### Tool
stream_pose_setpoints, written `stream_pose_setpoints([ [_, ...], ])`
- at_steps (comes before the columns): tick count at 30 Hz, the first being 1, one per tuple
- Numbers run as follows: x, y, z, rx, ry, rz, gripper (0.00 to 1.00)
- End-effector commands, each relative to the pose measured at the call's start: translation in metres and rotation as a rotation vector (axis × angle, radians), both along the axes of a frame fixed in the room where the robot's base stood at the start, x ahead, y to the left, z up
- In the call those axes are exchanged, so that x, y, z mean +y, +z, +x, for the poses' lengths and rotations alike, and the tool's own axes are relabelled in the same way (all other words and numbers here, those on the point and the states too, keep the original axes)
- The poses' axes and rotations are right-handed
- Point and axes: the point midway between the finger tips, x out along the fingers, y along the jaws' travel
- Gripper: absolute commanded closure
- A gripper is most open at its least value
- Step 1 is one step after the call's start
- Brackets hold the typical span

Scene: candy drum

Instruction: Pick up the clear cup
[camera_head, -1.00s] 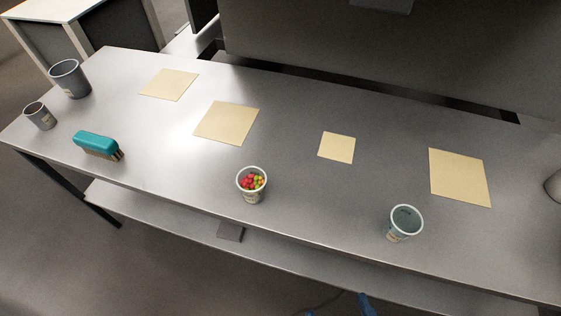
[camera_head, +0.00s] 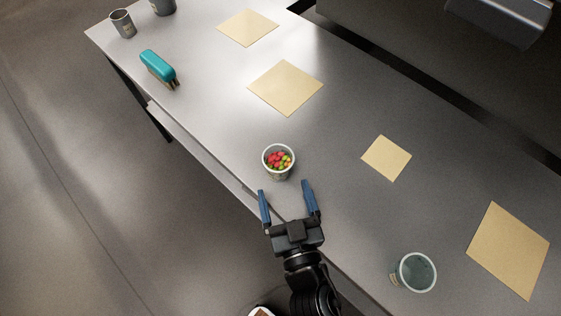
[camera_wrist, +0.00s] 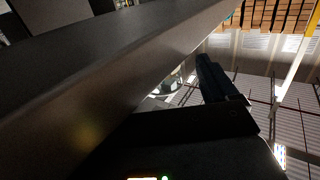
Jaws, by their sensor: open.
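The clear cup (camera_head: 416,273) stands upright on the metal table near its front edge, at the lower right of the head view. It looks empty, with a greenish see-through wall and a label on its left side. My gripper (camera_head: 288,194) is open and empty, with its two blue fingers apart. It is at the table's front edge, to the left of the clear cup and well apart from it. The fingers point toward a white cup of candies (camera_head: 278,163), just beyond the fingertips.
Pale square mats (camera_head: 386,158) lie flat on the table (camera_head: 335,210), behind the cups. A teal brush (camera_head: 158,68) and grey cups (camera_head: 123,23) are at the upper left. The table surface between the candy cup and the clear cup is bare.

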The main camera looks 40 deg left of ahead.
Motion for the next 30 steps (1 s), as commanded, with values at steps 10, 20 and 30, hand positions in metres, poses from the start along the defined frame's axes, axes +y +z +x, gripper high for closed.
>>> stream_pose_setpoints([
  [10,0.033,0.003,0.030,0.000,-0.001,0.001,0.14],
  [20,0.038,0.004,0.035,0.000,-0.002,0.000,0.14],
  [30,0.038,0.004,0.035,0.000,-0.002,0.000,0.45],
])
